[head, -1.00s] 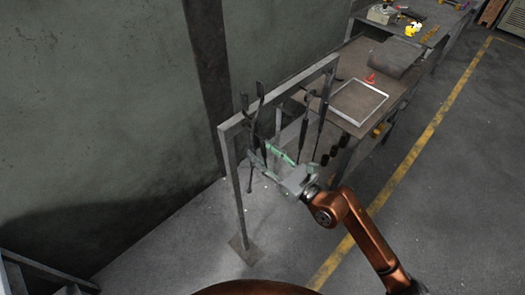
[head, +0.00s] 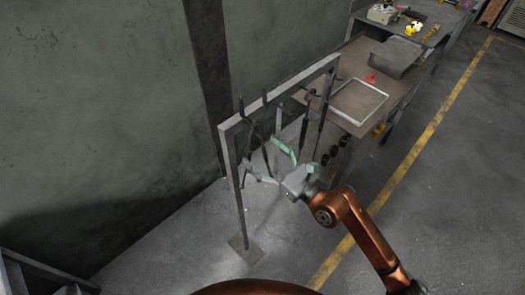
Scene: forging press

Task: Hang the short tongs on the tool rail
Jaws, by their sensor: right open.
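The tool rail (head: 291,86) is a grey metal frame standing by the wall. Dark tongs, apparently the short tongs (head: 252,132), hang at the left part of its top bar, with two ends sticking up above the bar. My right gripper (head: 262,152) is open at these tongs, with its pale green and grey fingers spread to either side of their lower part. Whether a finger still touches them I cannot tell. The exact contact between tongs and bar is too small to make out. My left gripper is not in view.
Other dark long tools (head: 322,112) hang farther right on the rail. Behind it stands a workbench (head: 350,58) with a light-framed tray (head: 384,95) and a small red object (head: 370,79). The rail's foot plate (head: 244,249) rests on the floor. Floor right of the yellow line is clear.

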